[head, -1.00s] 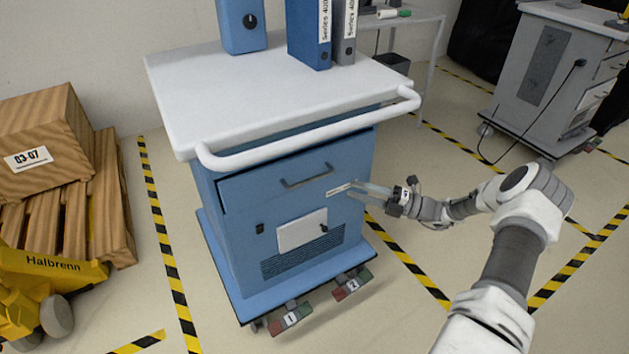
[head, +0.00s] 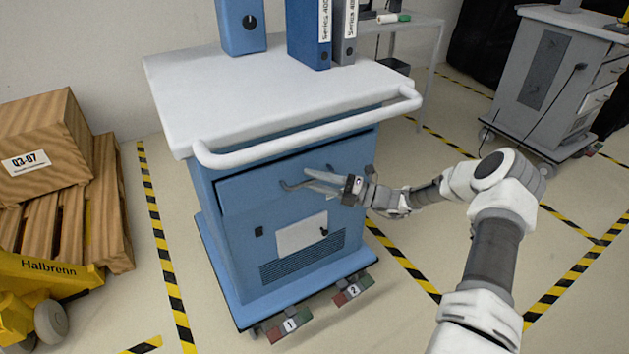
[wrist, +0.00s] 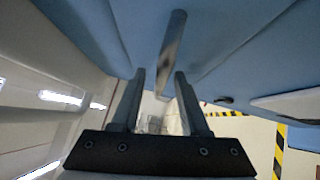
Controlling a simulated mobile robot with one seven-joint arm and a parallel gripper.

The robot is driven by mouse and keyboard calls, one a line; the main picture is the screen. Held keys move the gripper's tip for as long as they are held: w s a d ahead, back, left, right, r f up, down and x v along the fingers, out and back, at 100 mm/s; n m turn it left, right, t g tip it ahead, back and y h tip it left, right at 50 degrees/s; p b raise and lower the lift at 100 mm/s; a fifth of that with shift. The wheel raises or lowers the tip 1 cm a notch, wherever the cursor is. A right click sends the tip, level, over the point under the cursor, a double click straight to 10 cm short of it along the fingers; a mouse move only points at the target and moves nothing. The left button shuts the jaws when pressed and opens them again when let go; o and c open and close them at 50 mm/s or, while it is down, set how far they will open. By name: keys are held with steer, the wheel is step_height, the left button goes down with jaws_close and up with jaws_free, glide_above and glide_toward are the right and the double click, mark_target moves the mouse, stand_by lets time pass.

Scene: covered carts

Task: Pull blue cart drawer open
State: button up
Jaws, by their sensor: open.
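The blue cart (head: 235,250) has a drawer (head: 245,190) near its top, under the white worktop. A dark gap shows along the drawer front's upper and left edges, so it looks slightly ajar. My gripper (head: 312,180) is open at the drawer's handle (head: 288,186) and hides the handle's right part in the head view. In the wrist view, the handle (wrist: 172,50) is a grey bar reaching in between the two open fingers of my gripper (wrist: 160,76). Whether either finger touches it I cannot tell.
A white push bar (head: 310,132) runs just above the drawer. Pedals (head: 290,323) stick out at the cart's base. The floor in front is clear.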

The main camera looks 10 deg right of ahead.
jaws_close()
stand_by(1.3)
